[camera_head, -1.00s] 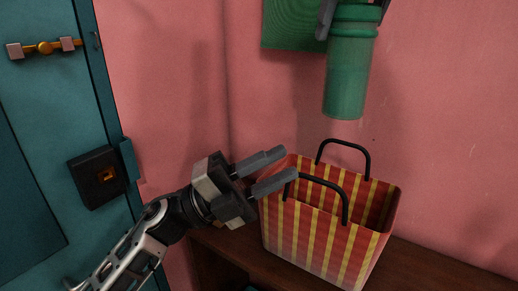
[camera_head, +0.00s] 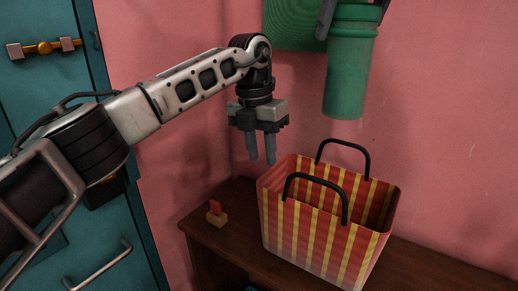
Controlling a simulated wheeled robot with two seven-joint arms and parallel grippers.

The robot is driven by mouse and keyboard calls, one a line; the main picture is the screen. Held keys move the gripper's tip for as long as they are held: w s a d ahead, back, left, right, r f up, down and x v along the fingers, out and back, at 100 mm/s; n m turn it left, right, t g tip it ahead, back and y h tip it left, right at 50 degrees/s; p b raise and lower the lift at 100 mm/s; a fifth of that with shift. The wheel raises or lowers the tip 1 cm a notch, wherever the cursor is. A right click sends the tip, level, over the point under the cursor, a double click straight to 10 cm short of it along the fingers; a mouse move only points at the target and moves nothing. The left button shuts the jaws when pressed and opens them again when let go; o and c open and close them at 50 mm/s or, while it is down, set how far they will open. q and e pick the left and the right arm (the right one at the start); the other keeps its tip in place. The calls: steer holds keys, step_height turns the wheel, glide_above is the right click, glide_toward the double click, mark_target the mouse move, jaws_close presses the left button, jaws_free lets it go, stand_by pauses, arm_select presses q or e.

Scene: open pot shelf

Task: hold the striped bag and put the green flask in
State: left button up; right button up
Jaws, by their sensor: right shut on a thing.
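The striped bag (camera_head: 310,238), red and yellow with two black handles, stands open on the brown shelf at centre right. The green flask (camera_head: 347,75) hangs upright above the bag's back part, its lower end clear of the rim. My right gripper (camera_head: 352,6) is shut on the flask near its top; the picture's upper edge cuts it off. My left gripper (camera_head: 262,162) points down with its two fingers apart and nothing between them. It is just left of the bag's back left corner, above the rim, and I see no clear contact.
A small red and yellow object (camera_head: 217,217) sits on the shelf (camera_head: 232,192) left of the bag. A green panel (camera_head: 292,27) is on the pink wall behind the flask. A teal door (camera_head: 40,110) with a handle and latch is at left.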

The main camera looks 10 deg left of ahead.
mark_target(262, 197)
arm_select(q)
steer(key=shift+y, duration=0.3)
steer(key=f, duration=1.1)
steer(key=shift+s+d+f, duration=0.1)
steer(key=shift+s+f, duration=0.2)
steer(key=shift+f, duration=0.05)
jaws_close()
arm_select(e)
steer(key=o, duration=1.4)
steer(key=shift+o, duration=0.2)
steer(key=v, duration=0.6)
steer(key=shift+r, duration=0.4)
steer(key=shift+s+r, duration=0.25)
steer(key=shift+r, duration=0.05)
